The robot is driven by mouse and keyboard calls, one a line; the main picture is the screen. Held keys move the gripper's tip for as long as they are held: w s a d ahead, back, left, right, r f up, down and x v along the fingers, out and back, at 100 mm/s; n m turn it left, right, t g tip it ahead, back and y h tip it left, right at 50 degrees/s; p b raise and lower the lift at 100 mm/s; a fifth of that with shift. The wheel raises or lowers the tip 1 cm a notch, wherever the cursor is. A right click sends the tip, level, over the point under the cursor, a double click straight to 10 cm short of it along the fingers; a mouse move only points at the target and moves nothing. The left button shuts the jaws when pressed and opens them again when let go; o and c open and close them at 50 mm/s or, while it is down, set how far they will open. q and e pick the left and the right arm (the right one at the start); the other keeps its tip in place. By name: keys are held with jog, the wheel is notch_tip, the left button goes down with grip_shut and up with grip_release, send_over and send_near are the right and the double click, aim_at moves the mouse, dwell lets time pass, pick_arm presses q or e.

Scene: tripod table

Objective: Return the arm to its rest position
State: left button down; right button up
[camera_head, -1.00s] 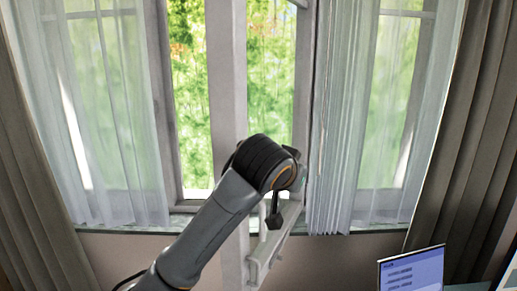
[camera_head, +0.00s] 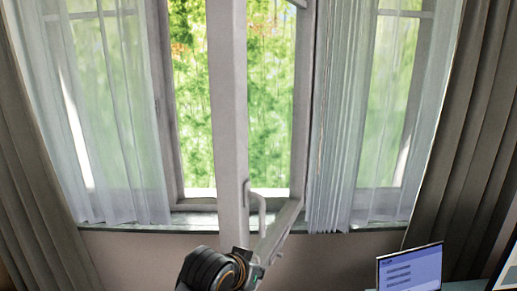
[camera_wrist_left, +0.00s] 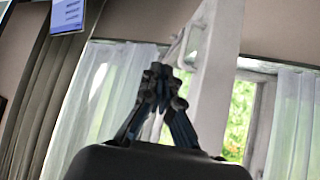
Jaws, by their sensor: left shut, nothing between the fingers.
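My left arm's dark wrist (camera_head: 208,270) shows at the bottom edge of the head view, below the open window sash (camera_head: 228,110). Part of my left gripper (camera_head: 256,270) shows beside it, low and partly cut off by the frame. In the left wrist view the left gripper (camera_wrist_left: 161,80) has its fingers together and empty, in front of the window area. My right gripper is in neither view.
The sash stands swung inward, with a pale handle (camera_head: 258,211) above my gripper. Sheer curtains (camera_head: 345,130) and dark drapes (camera_head: 475,140) hang on both sides. A blue screen (camera_head: 411,269) stands at lower right.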

pick_arm(q)
jog(key=s+a+f+n+g+y, duration=0.2)
jog(key=s+a+f, duration=0.9)
jog(key=s+f, duration=0.35)
jog(key=s+a+f+n+g+y, duration=0.1)
jog(key=s+a+f, duration=0.25)
jog(key=s, duration=0.45)
jog(key=s+a+f+g+y, duration=0.1)
jog(key=s+a+f+g, duration=0.1)
jog(key=s+a, duration=0.45)
notch_tip(320, 180, down, 28)
jog(key=s+d+f+b, duration=0.1)
jog(key=s+b, duration=0.2)
jog(key=b, duration=0.1)
jog(key=s+a+f+g+b, duration=0.1)
jog(key=s+f+b, duration=0.1)
jog(key=s+f, duration=0.6)
jog(key=s+a+f+g+b, duration=0.1)
jog(key=s+a+f+b, duration=0.1)
jog(key=s+f, duration=0.7)
notch_tip(320, 180, down, 4)
jog(key=shift+f, duration=0.15)
